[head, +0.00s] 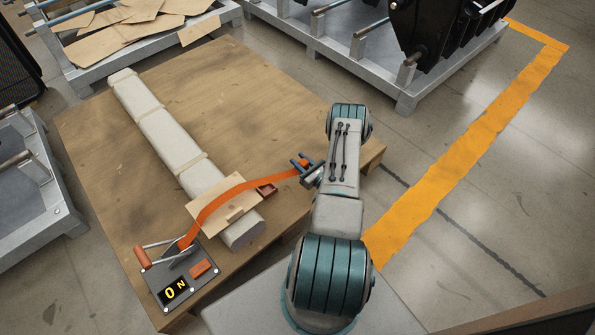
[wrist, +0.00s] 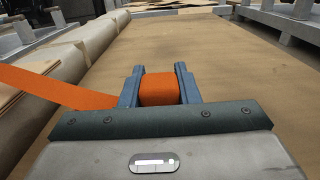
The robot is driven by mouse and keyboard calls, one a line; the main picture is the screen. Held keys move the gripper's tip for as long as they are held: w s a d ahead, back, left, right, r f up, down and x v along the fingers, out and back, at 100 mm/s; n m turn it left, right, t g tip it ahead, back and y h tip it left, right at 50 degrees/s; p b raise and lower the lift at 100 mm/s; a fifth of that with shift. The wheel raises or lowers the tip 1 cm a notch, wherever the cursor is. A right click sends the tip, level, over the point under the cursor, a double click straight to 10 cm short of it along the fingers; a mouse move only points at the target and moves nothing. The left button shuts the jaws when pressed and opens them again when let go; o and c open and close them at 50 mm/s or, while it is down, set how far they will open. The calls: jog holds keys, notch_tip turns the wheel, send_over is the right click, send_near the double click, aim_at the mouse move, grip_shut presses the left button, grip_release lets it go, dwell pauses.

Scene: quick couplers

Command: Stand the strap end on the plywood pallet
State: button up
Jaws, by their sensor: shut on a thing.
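My gripper (head: 304,164) is shut on the orange strap end (wrist: 158,88), which fills the space between the two blue-grey fingers in the wrist view. The orange strap (head: 218,196) runs from the gripper down left over the wrapped roll and a cardboard piece to a ratchet unit (head: 180,270) with an orange handle. The plywood pallet (head: 255,90) lies under the roll, and my gripper is over its right part. I cannot tell whether the strap end touches the plywood.
The long wrapped roll (head: 160,130) lies along the pallet's left side. Metal racks (head: 330,50) stand behind. The plywood right of the roll is bare.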

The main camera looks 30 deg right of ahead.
jog(key=shift+w+a+f+b, duration=0.15)
jog(key=shift+f+b, duration=0.2)
jog(key=shift+f, duration=0.4)
jog(key=shift+w+a+f+b, duration=0.15)
jog(key=shift+f+b, duration=0.15)
jog(key=shift+f, duration=0.5)
jog(key=shift+w+f+b, duration=0.15)
jog(key=shift+f+b, duration=0.2)
jog(key=shift+f, duration=0.4)
jog(key=shift+f, duration=0.2)
jog(key=o, duration=1.1)
jog(key=shift+c, duration=0.2)
